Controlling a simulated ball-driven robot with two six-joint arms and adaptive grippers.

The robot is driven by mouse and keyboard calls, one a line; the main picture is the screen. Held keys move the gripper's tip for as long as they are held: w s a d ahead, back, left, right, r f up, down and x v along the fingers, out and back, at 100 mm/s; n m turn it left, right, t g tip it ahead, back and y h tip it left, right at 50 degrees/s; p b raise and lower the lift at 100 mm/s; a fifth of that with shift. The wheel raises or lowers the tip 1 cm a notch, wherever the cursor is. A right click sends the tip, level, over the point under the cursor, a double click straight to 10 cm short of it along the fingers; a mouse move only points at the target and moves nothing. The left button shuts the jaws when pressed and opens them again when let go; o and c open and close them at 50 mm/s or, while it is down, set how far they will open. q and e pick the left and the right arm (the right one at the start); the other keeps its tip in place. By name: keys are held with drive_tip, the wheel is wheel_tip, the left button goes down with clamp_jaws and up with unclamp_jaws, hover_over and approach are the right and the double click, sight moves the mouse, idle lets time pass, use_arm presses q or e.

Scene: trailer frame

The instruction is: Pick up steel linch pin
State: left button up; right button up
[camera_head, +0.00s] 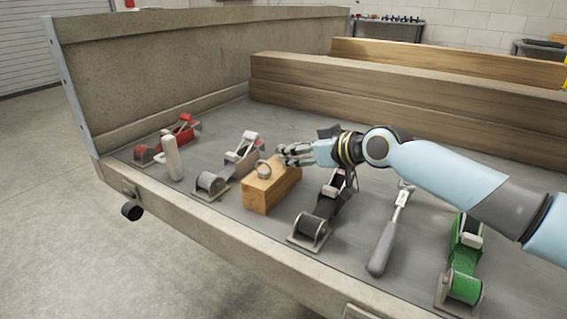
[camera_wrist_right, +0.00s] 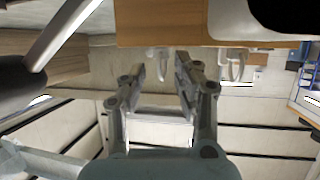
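The steel linch pin (camera_head: 264,170) shows as a small grey ring at the near-left end of a wooden block (camera_head: 272,187), which stands on the trailer bed. My right gripper (camera_head: 284,155) comes in from the right, just above the block and close beside the ring. In the right wrist view the right gripper (camera_wrist_right: 160,62) has its two fingers apart. The wooden block shows there at the top (camera_wrist_right: 160,22). Pale curved shapes hang at its edge near the fingertips; I cannot tell which is the pin. My left gripper is not in view.
A grey strap ratchet (camera_head: 212,183) stands left of the block, a black one (camera_head: 312,224) right of it. A white cylinder (camera_head: 172,158), red ratchet (camera_head: 180,133), long-handled tool (camera_head: 385,245) and green ratchet (camera_head: 463,270) also lie on the bed. Timber beams (camera_head: 400,90) lie behind.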

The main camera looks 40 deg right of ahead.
clamp_jaws()
